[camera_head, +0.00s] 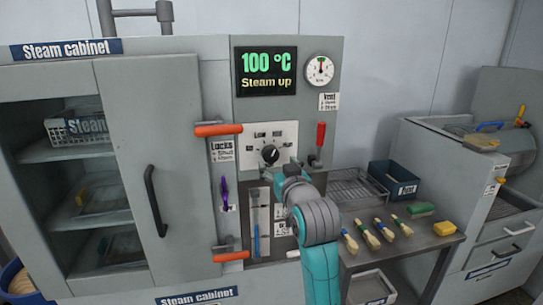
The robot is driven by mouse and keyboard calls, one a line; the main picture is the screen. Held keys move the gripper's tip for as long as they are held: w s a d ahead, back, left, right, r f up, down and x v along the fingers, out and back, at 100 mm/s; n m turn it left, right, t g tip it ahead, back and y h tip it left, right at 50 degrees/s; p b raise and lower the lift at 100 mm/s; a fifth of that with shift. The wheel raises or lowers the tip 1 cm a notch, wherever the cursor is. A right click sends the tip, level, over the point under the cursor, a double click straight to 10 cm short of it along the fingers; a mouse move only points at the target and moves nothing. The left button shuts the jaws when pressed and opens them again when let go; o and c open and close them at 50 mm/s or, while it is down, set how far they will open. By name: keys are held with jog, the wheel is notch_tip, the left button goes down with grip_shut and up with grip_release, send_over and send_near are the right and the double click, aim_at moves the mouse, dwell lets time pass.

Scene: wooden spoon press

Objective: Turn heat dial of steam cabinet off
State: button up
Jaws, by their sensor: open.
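The heat dial (269,154) is a black knob on a white plate with small printed marks. Its white pointer seems to point up and right; the marks are too small to read. The display (267,72) above it reads 100 °C, Steam up. My gripper (288,169) is just below and right of the dial, open. My wrist largely hides its fingers, and I cannot tell whether they touch the dial.
Orange-handled locks (218,129) stick out left of the dial. A red-handled vent lever (320,138) stands close on its right, below a round gauge (320,69). A side table (415,243) with several brushes stands at the right.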

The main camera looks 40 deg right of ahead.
aim_at(272, 156)
jog(key=x, duration=0.7)
jog(key=shift+a, duration=0.1)
jog(key=shift+c, duration=0.3)
jog(key=c, duration=1.1)
